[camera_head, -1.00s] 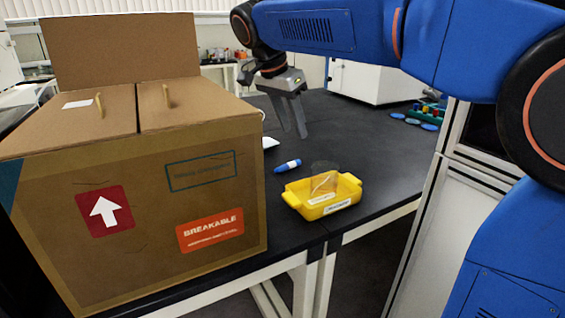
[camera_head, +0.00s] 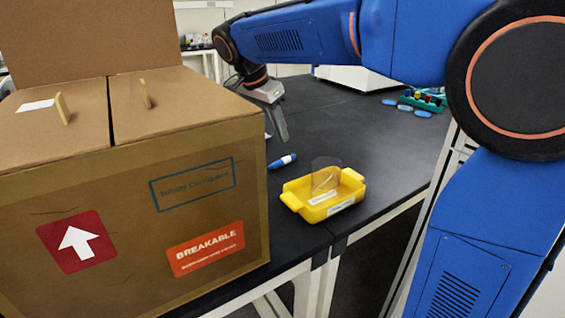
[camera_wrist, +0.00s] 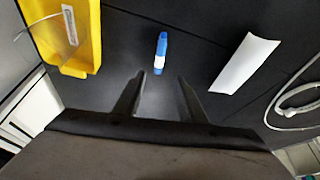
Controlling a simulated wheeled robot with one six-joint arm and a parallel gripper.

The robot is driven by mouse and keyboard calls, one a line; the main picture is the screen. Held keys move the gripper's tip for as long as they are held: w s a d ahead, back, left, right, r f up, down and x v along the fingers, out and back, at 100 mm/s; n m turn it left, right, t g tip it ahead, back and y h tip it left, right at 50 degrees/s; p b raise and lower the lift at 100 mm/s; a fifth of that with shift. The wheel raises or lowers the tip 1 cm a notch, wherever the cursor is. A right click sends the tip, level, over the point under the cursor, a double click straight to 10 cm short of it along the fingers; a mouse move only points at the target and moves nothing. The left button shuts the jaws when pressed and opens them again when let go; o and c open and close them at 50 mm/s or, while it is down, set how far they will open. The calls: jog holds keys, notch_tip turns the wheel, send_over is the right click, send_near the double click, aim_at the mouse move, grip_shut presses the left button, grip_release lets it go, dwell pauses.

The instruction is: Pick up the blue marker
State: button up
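The blue marker (camera_head: 282,161) has a white band and lies on the black table, between the cardboard box and the yellow tray. It also shows in the wrist view (camera_wrist: 160,52), lying beyond my fingertips and lined up with the gap between them. My gripper (camera_head: 284,138) hangs above the table near the marker, pointing down. In the wrist view my gripper (camera_wrist: 161,75) has its two fingers spread apart with nothing between them. The marker is not touched by the fingers.
A yellow tray (camera_head: 292,201) holding a clear beaker (camera_head: 326,174) stands right of the marker. A large cardboard box (camera_head: 130,215) stands close on the left. A white folded object (camera_wrist: 245,63) lies beside the marker in the wrist view. Blue discs and a colourful rack (camera_head: 424,103) sit farther back.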

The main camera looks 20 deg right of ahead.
aim_at(285, 158)
jog(key=shift+x, duration=4.85)
jog(key=shift+s, duration=0.1)
grip_shut()
